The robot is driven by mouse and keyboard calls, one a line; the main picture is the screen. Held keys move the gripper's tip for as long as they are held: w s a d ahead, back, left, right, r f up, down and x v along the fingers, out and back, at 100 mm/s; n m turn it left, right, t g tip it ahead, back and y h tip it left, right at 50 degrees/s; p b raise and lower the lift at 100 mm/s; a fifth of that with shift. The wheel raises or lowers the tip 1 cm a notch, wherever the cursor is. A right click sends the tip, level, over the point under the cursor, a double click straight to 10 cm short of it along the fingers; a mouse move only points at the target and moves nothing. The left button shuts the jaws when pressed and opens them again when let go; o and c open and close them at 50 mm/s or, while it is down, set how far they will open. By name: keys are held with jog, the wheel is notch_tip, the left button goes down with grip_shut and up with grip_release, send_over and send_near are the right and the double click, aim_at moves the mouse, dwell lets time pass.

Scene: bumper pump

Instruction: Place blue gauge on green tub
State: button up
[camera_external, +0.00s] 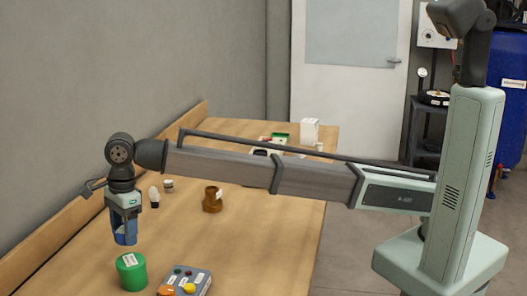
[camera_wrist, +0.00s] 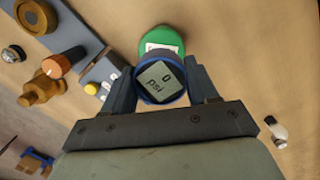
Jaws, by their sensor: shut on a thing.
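The blue gauge, with a grey display reading "0 psi", is held between the fingers of my gripper (camera_wrist: 160,92). In the wrist view the gauge (camera_wrist: 158,82) faces the camera. In the external view the blue gauge (camera_external: 124,238) hangs below my gripper (camera_external: 124,225), above the table. The green tub (camera_external: 131,272) with a white label stands upright on the table, below and slightly right of the gauge in that view, with a gap between them. In the wrist view the green tub (camera_wrist: 163,40) is partly hidden behind the gauge.
A grey control box (camera_external: 190,282) with coloured knobs stands right of the tub. A brown fitting (camera_external: 212,199), a white bulb-like item (camera_external: 154,196) and a small jar (camera_external: 168,186) stand farther back. A wooden ledge (camera_external: 60,248) borders the table's left side.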

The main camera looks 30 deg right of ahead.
aim_at(130, 261)
jog(key=shift+f, duration=2.9)
jog(key=shift+f, duration=0.1)
jog(key=o, duration=1.1)
jog(key=shift+o, duration=0.2)
jog(key=r, duration=0.4)
jog(key=d+r, duration=0.1)
jog(key=r, duration=0.7)
jog(key=shift+w+d+r, duration=0.1)
jog(key=shift+w+d, duration=0.1)
